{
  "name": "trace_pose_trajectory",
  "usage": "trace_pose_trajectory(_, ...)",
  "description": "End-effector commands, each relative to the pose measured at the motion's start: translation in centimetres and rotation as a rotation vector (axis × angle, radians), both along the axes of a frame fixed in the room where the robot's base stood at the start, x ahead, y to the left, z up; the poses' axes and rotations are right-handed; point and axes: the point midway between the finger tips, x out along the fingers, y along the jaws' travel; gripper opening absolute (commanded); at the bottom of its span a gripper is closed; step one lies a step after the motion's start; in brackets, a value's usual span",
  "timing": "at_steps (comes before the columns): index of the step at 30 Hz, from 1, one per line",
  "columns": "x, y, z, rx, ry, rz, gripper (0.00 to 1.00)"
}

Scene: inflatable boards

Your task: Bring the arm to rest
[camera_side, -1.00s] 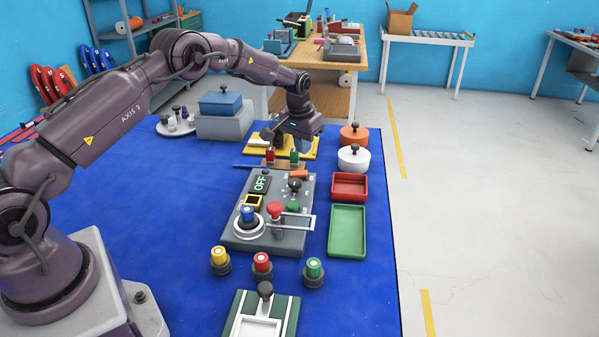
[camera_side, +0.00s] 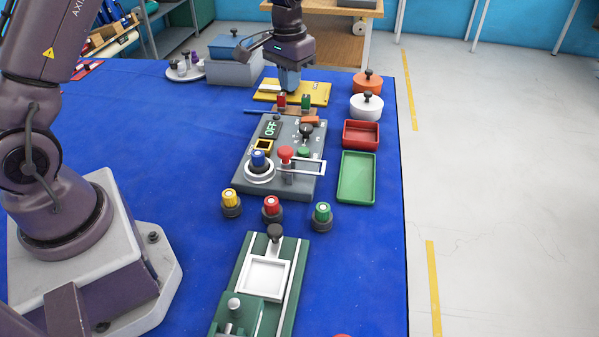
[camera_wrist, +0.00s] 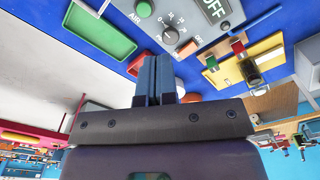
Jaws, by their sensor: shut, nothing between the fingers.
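My gripper (camera_side: 290,88) hangs pointing down over the yellow board (camera_side: 318,94) in the side view. Its two blue-grey fingers (camera_wrist: 153,78) lie together in the wrist view with nothing between them. The gripper appears to be above the board, apart from it; the exact height is hard to tell. My upper arm rises out of the top left of the side view, and part of the arm is cut off.
A grey control panel (camera_side: 243,180) with an OFF display, knobs and buttons stands in front of the gripper. Red (camera_side: 361,134) and green (camera_side: 356,178) trays and lidded pots lie right. Several coloured-cap pieces stand in front. A grey box (camera_side: 234,72) stands left behind.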

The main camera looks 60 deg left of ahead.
Motion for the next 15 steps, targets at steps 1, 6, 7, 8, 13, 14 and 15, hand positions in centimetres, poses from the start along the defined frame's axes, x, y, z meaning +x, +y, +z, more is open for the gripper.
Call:
trace_pose_trajectory(1,-1.6,-0.9,2.1,0.004,-0.015,-0.012,0.00)
trace_pose_trajectory(6,-7.0,-3.7,7.0,0.013,-0.059,-0.048,0.00)
trace_pose_trajectory(7,-8.1,-4.1,7.6,0.015,-0.067,-0.055,0.00)
trace_pose_trajectory(8,-9.1,-4.5,8.3,0.017,-0.077,-0.061,0.00)
trace_pose_trajectory(13,-15.0,-6.7,11.1,0.026,-0.145,-0.100,0.00)
trace_pose_trajectory(14,-16.0,-7.1,11.5,0.029,-0.159,-0.107,0.00)
trace_pose_trajectory(15,-17.3,-7.5,11.9,0.030,-0.178,-0.116,0.00)
